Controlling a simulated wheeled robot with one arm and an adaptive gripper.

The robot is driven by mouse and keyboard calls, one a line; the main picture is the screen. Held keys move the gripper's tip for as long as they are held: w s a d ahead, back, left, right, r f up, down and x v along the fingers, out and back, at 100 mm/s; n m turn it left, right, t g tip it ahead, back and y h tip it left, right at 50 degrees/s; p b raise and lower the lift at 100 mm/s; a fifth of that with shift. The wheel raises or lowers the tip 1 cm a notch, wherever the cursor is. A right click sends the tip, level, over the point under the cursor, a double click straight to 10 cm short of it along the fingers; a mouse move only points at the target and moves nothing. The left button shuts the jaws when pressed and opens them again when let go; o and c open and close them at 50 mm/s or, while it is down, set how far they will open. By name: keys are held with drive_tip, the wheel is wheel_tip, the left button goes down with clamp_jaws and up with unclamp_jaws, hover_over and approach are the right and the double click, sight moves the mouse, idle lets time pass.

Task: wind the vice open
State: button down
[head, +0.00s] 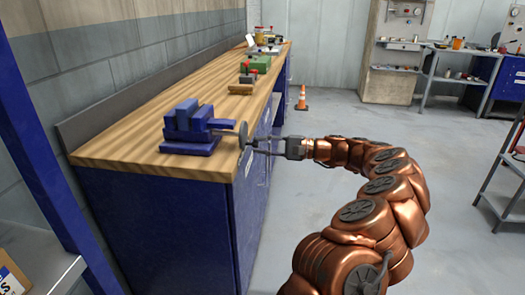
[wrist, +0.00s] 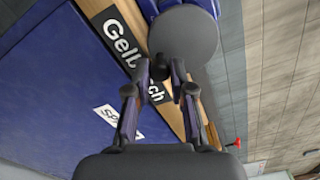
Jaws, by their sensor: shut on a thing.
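The blue vice (head: 190,128) stands on the near end of the wooden bench. A round grey disc (head: 243,134) faces out from its right side, over the bench's edge. In the wrist view the disc (wrist: 186,38) shows as a large grey round face just beyond my fingertips. My gripper (head: 251,145) reaches in from the right at the disc. In the wrist view my gripper (wrist: 160,72) has its two fingers on either side of a small dark knob (wrist: 159,68) near the disc's lower edge, shut on it. The gap between the vice's jaws is not clear.
The bench top (head: 135,151) runs away to the back, with a wooden block (head: 241,89) and a green tool (head: 260,65) farther along. A blue post (head: 45,130) stands at the left. The floor (head: 320,130) right of the bench is clear up to an orange cone (head: 301,99).

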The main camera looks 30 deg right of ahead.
drive_tip(key=shift+w+d+n+b, duration=0.2)
drive_tip(key=shift+n+b, duration=0.7)
drive_tip(key=shift+b, duration=0.7)
drive_tip(key=shift+r+n, duration=0.15)
drive_tip(key=shift+n, duration=0.15)
drive_tip(key=n+b, duration=0.1)
drive_tip(key=b, duration=0.1)
drive_tip(key=n+b, duration=0.2)
drive_tip(key=b, duration=0.1)
drive_tip(key=shift+w+d+r+b, duration=0.15)
drive_tip(key=shift+w+d+b, duration=0.1)
drive_tip(key=shift+w+b, duration=0.1)
drive_tip(key=shift+n, duration=0.3)
